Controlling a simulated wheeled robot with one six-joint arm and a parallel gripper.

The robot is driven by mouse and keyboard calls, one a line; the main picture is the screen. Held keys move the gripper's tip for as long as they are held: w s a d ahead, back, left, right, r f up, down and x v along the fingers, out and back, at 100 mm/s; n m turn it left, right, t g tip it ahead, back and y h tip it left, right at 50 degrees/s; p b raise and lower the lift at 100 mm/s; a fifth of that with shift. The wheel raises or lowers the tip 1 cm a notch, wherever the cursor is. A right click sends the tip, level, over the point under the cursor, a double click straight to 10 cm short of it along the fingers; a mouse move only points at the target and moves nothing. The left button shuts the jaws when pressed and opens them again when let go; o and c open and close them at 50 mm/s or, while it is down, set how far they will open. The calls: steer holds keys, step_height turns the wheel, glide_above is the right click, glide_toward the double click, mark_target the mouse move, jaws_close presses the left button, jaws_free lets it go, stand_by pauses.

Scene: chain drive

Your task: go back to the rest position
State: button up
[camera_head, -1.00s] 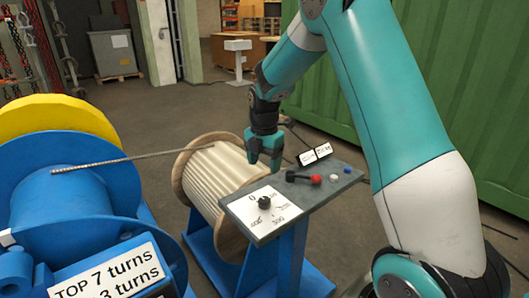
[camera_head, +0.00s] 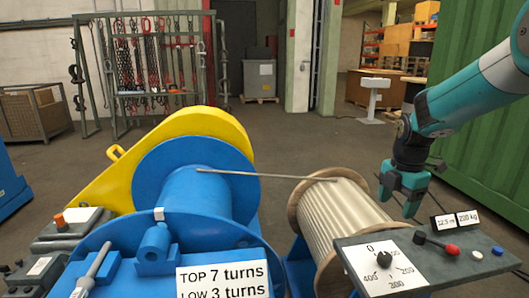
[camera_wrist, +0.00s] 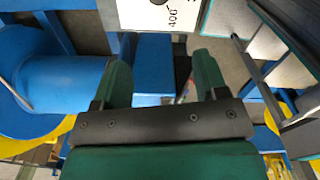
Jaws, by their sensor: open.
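My gripper (camera_head: 403,202) is open and empty at the right in the head view. It hangs pointing down, just behind the grey control panel (camera_head: 380,288). In the wrist view its two green fingers (camera_wrist: 164,82) stand apart with nothing between them. My arm reaches in from the right edge. The gripper appears clear of the panel, though the exact gap cannot be told.
A cable reel (camera_head: 345,218) stands left of my gripper. A rod-like cable (camera_head: 270,175) runs from it to the blue winch drum (camera_head: 190,205) with a yellow guard (camera_head: 120,172). A green container wall (camera_head: 480,110) is at the right. The floor behind is open.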

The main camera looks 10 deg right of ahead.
steer(key=s+a+r+m+y, duration=0.1)
steer(key=s+a+r+m, duration=0.1)
steer(key=s+a+m, duration=0.2)
steer(key=s+a+r+m+y, duration=0.1)
steer(key=s+a+r+m, duration=0.2)
steer(key=s+a, duration=0.8)
steer(key=s+a+r+m+y, duration=0.2)
steer(key=s+a+m, duration=0.5)
steer(key=s, duration=0.5)
steer(key=shift+s+a+r, duration=0.25)
steer(key=shift+s+a, duration=0.05)
steer(key=shift+a, duration=0.1)
